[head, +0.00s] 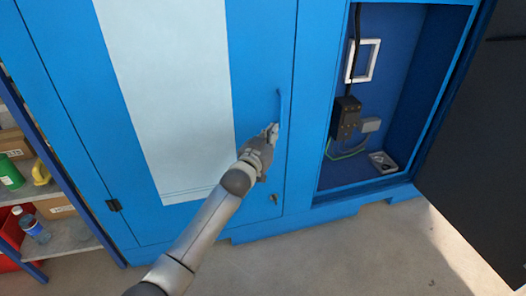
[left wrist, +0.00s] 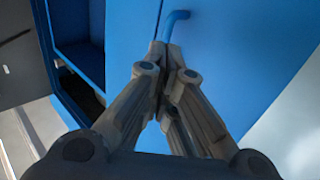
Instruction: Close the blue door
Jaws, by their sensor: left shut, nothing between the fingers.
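The blue door (head: 262,60) with a tall white panel (head: 170,85) fills the left of the cabinet front. It looks flush or nearly flush with the frame; I cannot tell if it is fully shut. Its blue bar handle (head: 280,105) is near the right edge, and the handle's bent end also shows in the left wrist view (left wrist: 178,15). My left gripper (head: 272,129) is shut and empty at the handle's lower end. In the left wrist view its fingertips (left wrist: 165,50) overlap the handle; contact is unclear. My right gripper is out of view.
Right of the door is an open blue compartment (head: 400,100) with a black electrical box (head: 345,118) and cables. A dark panel (head: 485,150) stands swung out at the far right. Shelves with bottles and boxes (head: 60,208) stand at left. Grey floor (head: 340,250) in front is clear.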

